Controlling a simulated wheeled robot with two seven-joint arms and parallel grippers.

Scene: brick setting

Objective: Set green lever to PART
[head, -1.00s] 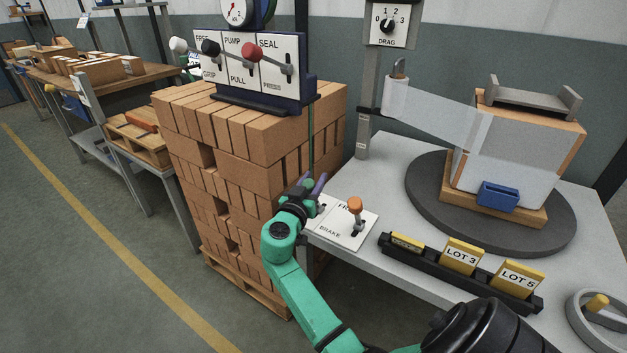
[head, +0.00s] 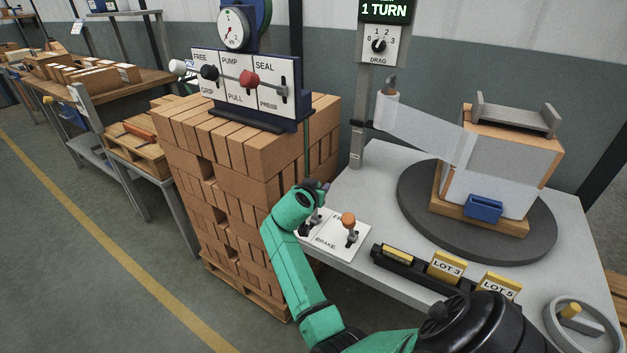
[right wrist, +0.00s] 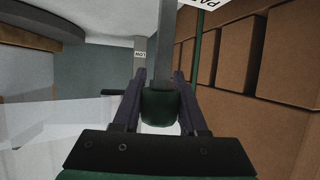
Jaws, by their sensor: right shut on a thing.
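My right gripper (head: 316,190) is at the left end of the white lever plate (head: 322,242) on the near left corner of the table. In the right wrist view its two dark fingers (right wrist: 160,92) are shut on the green lever's knob (right wrist: 161,106), with a grey shaft beyond it. In the head view the green lever is hidden behind my gripper and wrist. Part of a white label reading "PA" (right wrist: 204,4) shows at the top of the wrist view; the rest is cut off. My left gripper is not in view.
An orange-knobbed lever (head: 348,221) stands just right of my gripper, by the word BRAKE. A brick stack (head: 238,160) rises close on the left, carrying a lever panel (head: 247,88). A black rack with lot cards (head: 412,269) and a turntable (head: 410,215) are to the right.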

